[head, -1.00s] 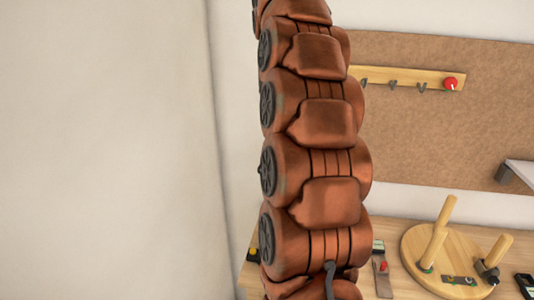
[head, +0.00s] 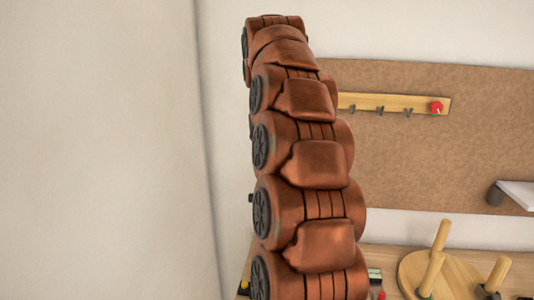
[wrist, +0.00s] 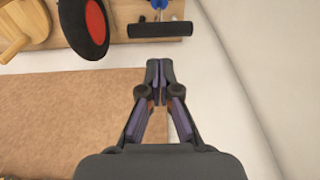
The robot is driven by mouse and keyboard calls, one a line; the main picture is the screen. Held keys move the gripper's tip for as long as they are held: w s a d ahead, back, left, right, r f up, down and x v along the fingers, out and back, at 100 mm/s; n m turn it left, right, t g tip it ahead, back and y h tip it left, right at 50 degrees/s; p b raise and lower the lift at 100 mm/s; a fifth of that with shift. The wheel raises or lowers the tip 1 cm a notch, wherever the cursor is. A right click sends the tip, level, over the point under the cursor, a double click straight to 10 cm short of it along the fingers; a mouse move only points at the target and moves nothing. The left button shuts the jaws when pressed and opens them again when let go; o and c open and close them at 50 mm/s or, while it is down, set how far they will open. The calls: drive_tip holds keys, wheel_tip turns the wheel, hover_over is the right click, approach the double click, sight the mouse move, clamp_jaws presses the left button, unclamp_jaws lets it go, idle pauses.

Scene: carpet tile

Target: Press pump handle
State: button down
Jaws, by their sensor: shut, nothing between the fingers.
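A black horizontal bar (wrist: 160,29) lies near the top of the wrist view and may be the pump handle. A small blue part (wrist: 159,5) shows just above it, at the picture's edge. My gripper (wrist: 160,68) is shut and empty. Its fingertips are below the bar in the wrist view, with a visible gap between them. I cannot tell the depth of that gap. In the head view my copper-coloured arm rises through the middle and hides part of the bench, and the gripper is not visible there.
A black rounded object with a red face (wrist: 93,22) is left of the bar. A wooden round base with pegs (head: 412,272) stands on the bench. A hook rail (head: 390,104) and grey shelf (head: 518,193) are on the brown board (head: 440,150). Bare wall fills the left.

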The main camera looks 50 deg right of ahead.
drive_tip(key=shift+w+d+f+p, duration=0.2)
drive_tip(key=shift+f+p, duration=0.4)
drive_tip(key=shift+f, duration=1)
drive_tip(key=shift+w+d+f+p, duration=0.15)
drive_tip(key=shift+f+p, duration=0.45)
drive_tip(key=shift+f, duration=1.05)
drive_tip(key=shift+w+d+f+p, duration=0.1)
drive_tip(key=shift+d+f+p, duration=0.35)
drive_tip(key=shift+f, duration=1.15)
drive_tip(key=shift+a, duration=0.2)
wheel_tip(320, 180, down, 13)
drive_tip(key=b, duration=0.9)
drive_tip(key=shift+a, duration=0.1)
drive_tip(key=r, duration=0.4)
drive_tip(key=shift+s+a+r, duration=0.15)
drive_tip(key=shift+a+r, duration=0.05)
drive_tip(key=shift+r, duration=0.15)
wheel_tip(320, 180, up, 10)
drive_tip(key=a+b, duration=0.1)
drive_tip(key=b, duration=0.1)
drive_tip(key=shift+s+f, duration=0.15)
drive_tip(key=shift+s, duration=0.3)
drive_tip(key=shift+a, duration=0.15)
